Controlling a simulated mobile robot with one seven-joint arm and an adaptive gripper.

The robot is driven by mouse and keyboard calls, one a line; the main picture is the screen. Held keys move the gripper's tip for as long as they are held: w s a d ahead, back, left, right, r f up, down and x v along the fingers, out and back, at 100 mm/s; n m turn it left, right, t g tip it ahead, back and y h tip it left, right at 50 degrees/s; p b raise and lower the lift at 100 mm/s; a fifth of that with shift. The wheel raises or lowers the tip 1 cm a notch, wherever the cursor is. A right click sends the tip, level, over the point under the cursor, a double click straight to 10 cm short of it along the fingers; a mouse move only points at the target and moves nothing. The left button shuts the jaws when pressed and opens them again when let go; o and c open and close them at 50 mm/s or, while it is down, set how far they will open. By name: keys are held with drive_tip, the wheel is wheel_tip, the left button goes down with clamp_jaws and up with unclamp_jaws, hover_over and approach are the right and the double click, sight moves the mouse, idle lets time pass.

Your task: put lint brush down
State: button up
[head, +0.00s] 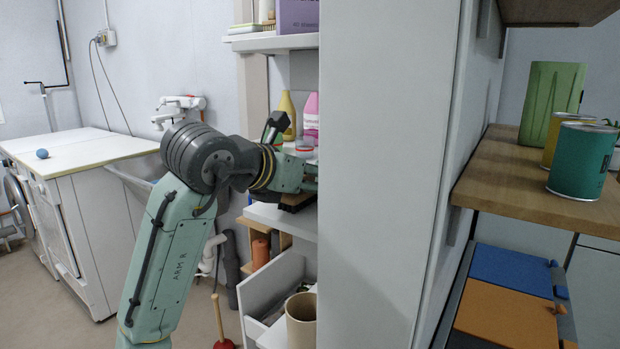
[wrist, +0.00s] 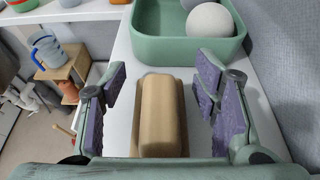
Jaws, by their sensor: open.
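A tan, rounded block, which I take to be the lint brush (wrist: 162,115), lies on the white shelf (wrist: 118,120) in the wrist view. A gap shows between each finger and the brush. The brush's near end is hidden by my gripper's body. In the head view my arm reaches into the shelf unit, and the tall grey panel hides the gripper's end.
A green tray (wrist: 146,35) holding a white ball (wrist: 210,22) stands just beyond the brush. A wall is close on the right. A blue jug (wrist: 47,48) stands lower left. In the head view, yellow (head: 286,115) and pink (head: 311,117) bottles stand behind my wrist.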

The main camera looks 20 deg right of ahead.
drive_tip(key=b+v, duration=0.1)
drive_tip(key=v, duration=1.1)
drive_tip(key=shift+b, duration=0.35)
drive_tip(key=shift+r, duration=0.1)
